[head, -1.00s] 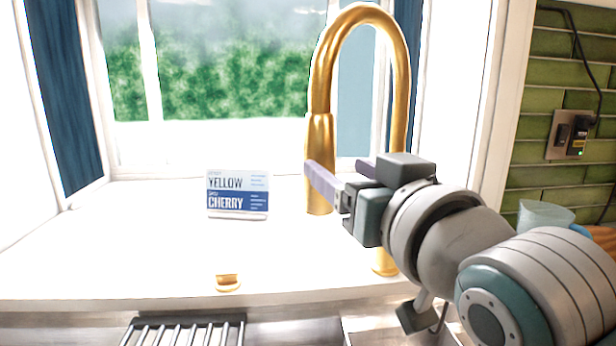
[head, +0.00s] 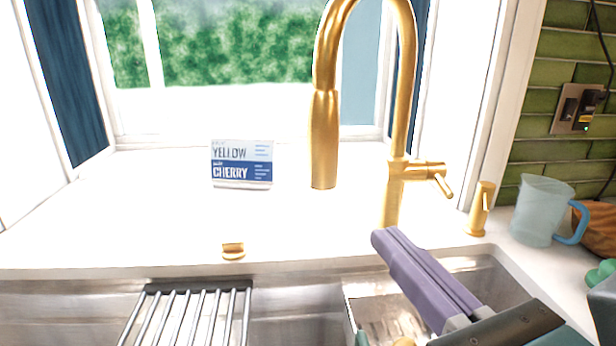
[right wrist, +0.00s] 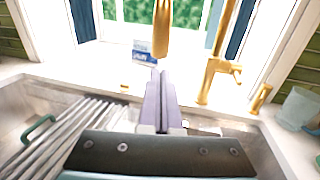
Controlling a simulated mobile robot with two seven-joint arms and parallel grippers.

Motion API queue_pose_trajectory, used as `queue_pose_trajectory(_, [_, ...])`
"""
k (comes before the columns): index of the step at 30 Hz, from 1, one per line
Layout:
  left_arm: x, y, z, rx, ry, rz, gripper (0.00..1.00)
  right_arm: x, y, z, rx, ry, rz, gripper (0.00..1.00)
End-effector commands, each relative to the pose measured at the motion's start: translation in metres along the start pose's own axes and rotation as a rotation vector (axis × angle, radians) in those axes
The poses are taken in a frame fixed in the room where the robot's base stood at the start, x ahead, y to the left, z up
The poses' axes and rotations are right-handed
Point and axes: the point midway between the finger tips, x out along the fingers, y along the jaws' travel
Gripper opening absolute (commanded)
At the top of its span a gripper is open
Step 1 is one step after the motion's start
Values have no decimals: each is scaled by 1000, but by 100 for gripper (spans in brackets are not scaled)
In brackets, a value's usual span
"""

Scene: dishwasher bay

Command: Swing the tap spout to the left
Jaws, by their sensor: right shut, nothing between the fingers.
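The gold tap (head: 403,120) stands behind the sink, with a tall arched neck and a lever on its right side. Its spout (head: 324,140) hangs down left of the upright post, over the counter as seen in the head view. The spout (right wrist: 162,30) also shows in the right wrist view, above and beyond my fingertips. My right gripper (head: 388,243) is shut and empty, its purple fingers together over the sink, below and in front of the tap. It is apart from the spout. My left gripper is not in view.
A blue and white card (head: 242,165) stands on the counter by the window. A drying rack (head: 190,315) lies over the sink at left. A soap dispenser (head: 481,208) and a clear jug (head: 540,212) stand at right. The counter left of the spout is mostly clear.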

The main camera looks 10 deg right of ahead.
Motion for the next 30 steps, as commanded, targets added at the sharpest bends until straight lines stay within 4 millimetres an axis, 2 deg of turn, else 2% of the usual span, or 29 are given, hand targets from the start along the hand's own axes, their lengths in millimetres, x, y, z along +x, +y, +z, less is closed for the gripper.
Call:
queue_pose_trajectory(6, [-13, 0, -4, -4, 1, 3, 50, 44, 1, 5, -5, -5, 2, 0])
queue_pose_trajectory(12, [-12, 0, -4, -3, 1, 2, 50, 86, 1, 2, -5, -5, 2, 0])
queue_pose_trajectory(16, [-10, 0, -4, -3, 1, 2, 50, 108, 1, 2, -7, -4, 2, 0])
queue_pose_trajectory(22, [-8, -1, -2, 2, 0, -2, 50, 126, 1, 1, -7, -3, 2, 0])
queue_pose_trajectory(30, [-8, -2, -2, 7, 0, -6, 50, 129, 1, 1, -7, -1, 2, 0])
